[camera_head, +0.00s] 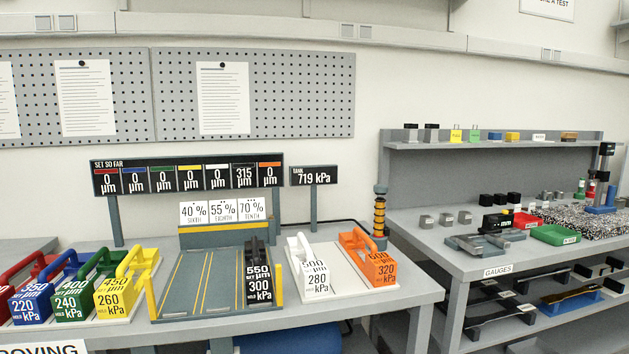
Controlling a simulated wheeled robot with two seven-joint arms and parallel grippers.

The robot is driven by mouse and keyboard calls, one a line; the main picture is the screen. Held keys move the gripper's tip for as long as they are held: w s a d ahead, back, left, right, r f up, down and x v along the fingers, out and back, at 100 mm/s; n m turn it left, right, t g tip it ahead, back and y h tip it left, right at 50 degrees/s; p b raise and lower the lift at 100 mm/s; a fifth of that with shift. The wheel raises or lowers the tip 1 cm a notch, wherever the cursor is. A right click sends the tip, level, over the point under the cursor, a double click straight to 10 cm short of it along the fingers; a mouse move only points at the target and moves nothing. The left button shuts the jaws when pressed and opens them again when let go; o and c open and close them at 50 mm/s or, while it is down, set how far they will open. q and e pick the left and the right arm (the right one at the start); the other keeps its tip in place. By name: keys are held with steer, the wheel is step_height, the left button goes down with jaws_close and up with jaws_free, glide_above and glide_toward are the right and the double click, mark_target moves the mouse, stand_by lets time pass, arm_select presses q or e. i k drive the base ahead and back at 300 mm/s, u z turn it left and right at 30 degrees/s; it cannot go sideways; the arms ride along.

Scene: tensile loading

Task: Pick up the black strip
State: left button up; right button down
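No gripper or arm of mine shows in the head view. Several long dark strip-like pieces lie on the shelves under the right bench: one dark strip (570,298) on a blue support, another dark strip (497,324) at lower left, and more behind. I cannot tell which of these, if any, is the black strip. A black handled block (259,284) marked 550 µm and 300 kPa stands upright on the right side of a grey platform (205,285) with yellow lines on the left bench.
Red, blue, green and yellow handled blocks (115,295) stand left of the platform; white (314,277) and orange (372,262) ones stand right. The right bench (475,262) carries small blocks, a red tray, a green tray (556,234) and a stand. A gap separates the benches.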

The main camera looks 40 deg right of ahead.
mark_target(257, 275)
steer(key=k, duration=1.3)
steer(key=z, duration=0.75)
steer(key=i, duration=2.1)
steer(key=u, duration=0.75)
